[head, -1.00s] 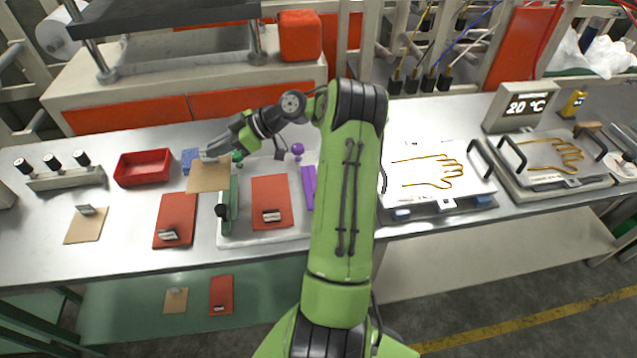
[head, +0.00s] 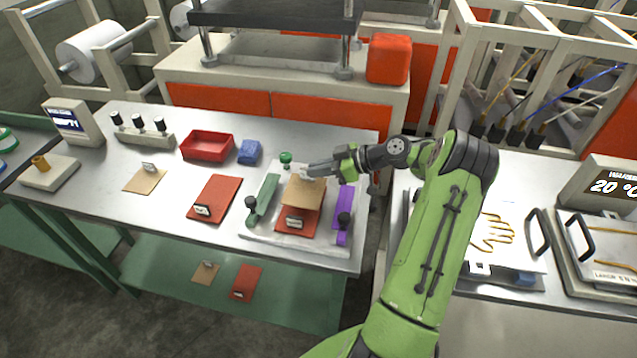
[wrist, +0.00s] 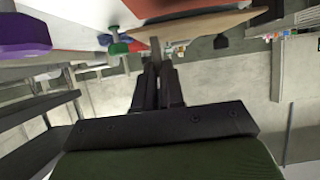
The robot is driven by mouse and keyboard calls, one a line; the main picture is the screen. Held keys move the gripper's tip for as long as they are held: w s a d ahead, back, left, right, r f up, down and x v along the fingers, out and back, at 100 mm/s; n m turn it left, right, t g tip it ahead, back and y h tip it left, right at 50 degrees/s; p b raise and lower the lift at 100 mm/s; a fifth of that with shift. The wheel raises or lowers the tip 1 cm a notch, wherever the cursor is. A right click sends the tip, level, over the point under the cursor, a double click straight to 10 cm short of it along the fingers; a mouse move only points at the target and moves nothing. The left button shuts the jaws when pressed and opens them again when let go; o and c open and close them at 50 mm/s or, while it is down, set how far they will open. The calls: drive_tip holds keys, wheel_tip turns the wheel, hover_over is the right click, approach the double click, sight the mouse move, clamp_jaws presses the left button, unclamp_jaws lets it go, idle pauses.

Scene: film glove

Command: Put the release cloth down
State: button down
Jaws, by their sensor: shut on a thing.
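The release cloth is a thin tan sheet (head: 303,192) that also shows edge-on in the wrist view (wrist: 205,22). My gripper (head: 314,172) is shut on its far edge, with the fingers (wrist: 157,62) close together in the wrist view. The sheet covers the far part of a red sheet (head: 296,222) on a pale plate (head: 290,243), between a green bar (head: 263,196) and a purple bar (head: 345,208). A red surface (wrist: 150,7) appears beside the sheet in the wrist view. I cannot tell whether the two sheets touch.
Left of the plate lie another red sheet (head: 216,197) and a tan sheet (head: 146,181), each with a clip. A red tray (head: 206,146) and blue block (head: 249,152) stand behind. A green knob (head: 286,158) stands near my gripper. Bare metal table shows at front left.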

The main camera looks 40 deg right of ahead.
sight(315, 179)
drive_tip(key=shift+f+b, duration=0.35)
drive_tip(key=shift+f, duration=1.4)
drive_tip(key=c, duration=1.2)
unclamp_jaws()
drive_tip(key=shift+c, duration=0.2)
drive_tip(key=shift+r, duration=0.1)
